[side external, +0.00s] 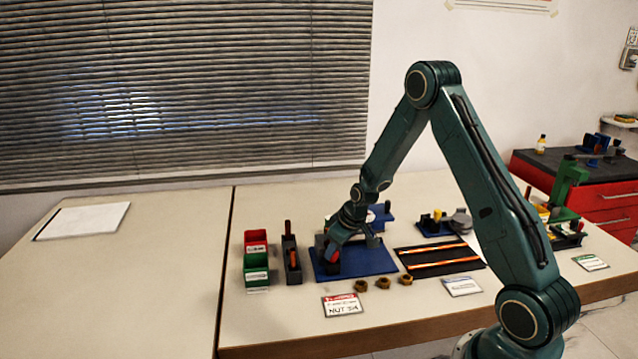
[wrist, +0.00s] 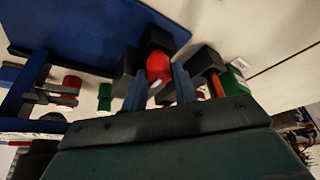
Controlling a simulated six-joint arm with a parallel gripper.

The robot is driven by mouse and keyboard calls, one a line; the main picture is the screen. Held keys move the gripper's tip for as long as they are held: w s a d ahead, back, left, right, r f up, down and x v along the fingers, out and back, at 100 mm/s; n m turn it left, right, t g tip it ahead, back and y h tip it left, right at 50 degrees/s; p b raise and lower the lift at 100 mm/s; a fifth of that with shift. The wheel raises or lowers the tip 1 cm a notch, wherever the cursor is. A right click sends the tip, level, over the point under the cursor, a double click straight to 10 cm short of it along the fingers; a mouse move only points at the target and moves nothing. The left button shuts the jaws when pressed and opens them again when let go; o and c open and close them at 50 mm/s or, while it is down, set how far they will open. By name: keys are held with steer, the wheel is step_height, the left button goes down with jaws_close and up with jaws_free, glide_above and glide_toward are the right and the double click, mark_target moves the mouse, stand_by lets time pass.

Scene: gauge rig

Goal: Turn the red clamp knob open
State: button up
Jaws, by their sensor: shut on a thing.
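The red clamp knob (wrist: 158,67) shows in the wrist view, in front of a black block (wrist: 157,40) on the blue base plate (wrist: 85,30). My gripper (wrist: 159,85) has one finger on each side of the knob and is shut on it. In the side view my gripper (side external: 332,250) reaches down to the left part of the blue plate (side external: 375,264), with a bit of red showing at its fingertips. The knob's turn angle cannot be told, and the arm's end hides most of the clamp there.
A red bin (side external: 256,240) and green bin (side external: 256,268) stand left, beside a black holder (side external: 292,268) with orange-handled tools. Several brass nuts (side external: 382,283) and a sign card (side external: 342,305) lie in front. A black mat (side external: 440,263) lies right. The left table is mostly clear.

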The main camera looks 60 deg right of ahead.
stand_by(0.4)
steer(key=o, duration=0.7)
steer(key=v, duration=1.3)
steer(key=shift+r, duration=0.35)
steer(key=shift+s+r, duration=0.1)
